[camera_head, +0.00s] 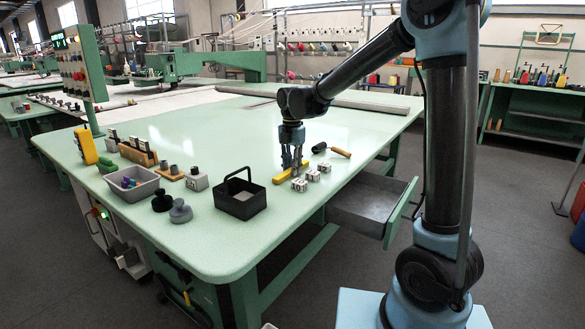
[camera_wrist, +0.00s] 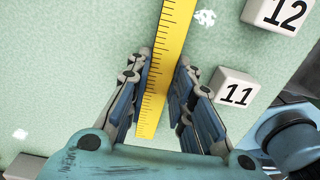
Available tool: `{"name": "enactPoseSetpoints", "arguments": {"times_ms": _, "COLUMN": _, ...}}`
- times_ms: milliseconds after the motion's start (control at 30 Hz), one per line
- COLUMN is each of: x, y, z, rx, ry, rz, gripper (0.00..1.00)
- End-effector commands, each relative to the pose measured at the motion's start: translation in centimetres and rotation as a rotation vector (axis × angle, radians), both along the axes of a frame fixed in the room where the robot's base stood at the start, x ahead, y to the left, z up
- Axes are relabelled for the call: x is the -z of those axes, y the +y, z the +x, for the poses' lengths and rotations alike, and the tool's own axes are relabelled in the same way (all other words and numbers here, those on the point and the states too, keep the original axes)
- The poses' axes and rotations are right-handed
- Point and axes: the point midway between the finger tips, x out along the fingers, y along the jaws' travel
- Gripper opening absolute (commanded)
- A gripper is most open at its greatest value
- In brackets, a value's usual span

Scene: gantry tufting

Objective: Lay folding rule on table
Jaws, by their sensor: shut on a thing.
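The yellow folding rule (camera_head: 288,173) is at the right part of the pale green table (camera_head: 225,150), at or just above its top; I cannot tell whether it touches. In the wrist view the rule (camera_wrist: 170,40) runs lengthwise between the fingers, with its black scale marks visible. My gripper (camera_head: 294,162) points down over the rule and is shut on it; the fingers also show on both sides of it in the wrist view (camera_wrist: 163,75). Part of the rule is hidden behind the fingers in the head view.
Numbered white blocks (camera_head: 312,175) stand close right of the rule; block 11 (camera_wrist: 235,90) is near the fingers. A wooden-handled tool (camera_head: 340,152) lies behind. A black handled caddy (camera_head: 240,200) stands to the left. An open drawer (camera_head: 372,205) juts out at right. The table middle is clear.

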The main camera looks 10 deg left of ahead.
Motion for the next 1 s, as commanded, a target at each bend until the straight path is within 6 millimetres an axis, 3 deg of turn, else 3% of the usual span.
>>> {"name": "enactPoseSetpoints", "arguments": {"times_ms": 100, "x": 0.2, "y": 0.0, "z": 0.0, "rx": 0.000, "ry": 0.000, "rz": 0.000, "gripper": 0.00}}
{"name": "enactPoseSetpoints", "arguments": {"times_ms": 133, "x": 0.1, "y": 0.0, "z": 0.0, "rx": 0.000, "ry": 0.000, "rz": 0.000, "gripper": 0.26}}
{"name": "enactPoseSetpoints", "arguments": {"times_ms": 200, "x": 0.1, "y": 0.0, "z": 0.0, "rx": 0.000, "ry": 0.000, "rz": 0.000, "gripper": 0.41}}
{"name": "enactPoseSetpoints", "arguments": {"times_ms": 667, "x": -0.6, "y": 0.0, "z": 0.0, "rx": 0.001, "ry": 0.000, "rz": 0.000, "gripper": 0.41}}
{"name": "enactPoseSetpoints", "arguments": {"times_ms": 1000, "x": -6.0, "y": 0.0, "z": 0.0, "rx": 0.000, "ry": 0.000, "rz": 0.000, "gripper": 0.41}}
